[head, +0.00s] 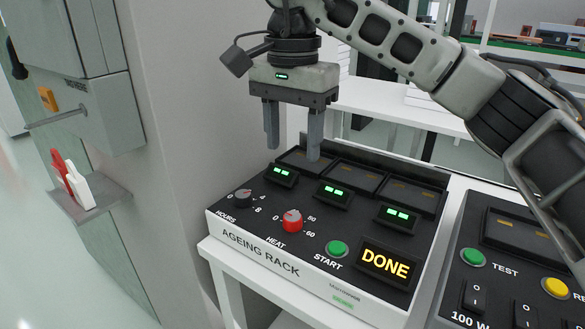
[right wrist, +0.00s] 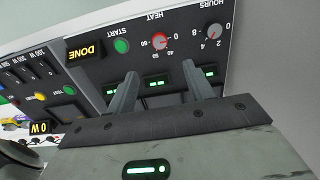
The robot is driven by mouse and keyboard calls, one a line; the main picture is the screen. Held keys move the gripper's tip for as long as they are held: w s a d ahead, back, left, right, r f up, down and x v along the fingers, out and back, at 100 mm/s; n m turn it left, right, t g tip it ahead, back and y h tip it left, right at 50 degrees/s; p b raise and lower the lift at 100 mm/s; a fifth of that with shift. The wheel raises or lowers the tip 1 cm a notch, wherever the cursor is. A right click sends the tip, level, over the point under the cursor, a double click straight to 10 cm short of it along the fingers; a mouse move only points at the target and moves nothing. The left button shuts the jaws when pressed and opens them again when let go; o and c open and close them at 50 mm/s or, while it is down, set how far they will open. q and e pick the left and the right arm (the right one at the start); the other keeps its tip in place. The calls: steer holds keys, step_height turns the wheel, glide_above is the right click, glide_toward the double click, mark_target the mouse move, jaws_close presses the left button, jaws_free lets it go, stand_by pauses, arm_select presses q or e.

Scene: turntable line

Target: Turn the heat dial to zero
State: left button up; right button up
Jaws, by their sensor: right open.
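The heat dial is a red knob (head: 292,221) on the black top of the ageing rack (head: 225,232), with a scale marked 0, 50 and 60 visible around it. It also shows in the right wrist view as a red knob (right wrist: 159,42), upside down. Its exact pointer setting is too small to tell. My right gripper (head: 292,150) is open and empty, pointing down above the back left of the rack, behind the dial and apart from it. In the right wrist view the open fingers (right wrist: 157,85) lie below the dial in the picture. My left gripper is not in view.
Small green-lit modules (head: 333,195) stand behind. A wall (head: 185,120) is close on the left; another panel (head: 500,285) is right.

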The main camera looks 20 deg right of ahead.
step_height(320, 180, up, 3)
steer(key=shift+f+p, duration=0.15)
steer(key=shift+p, duration=0.15)
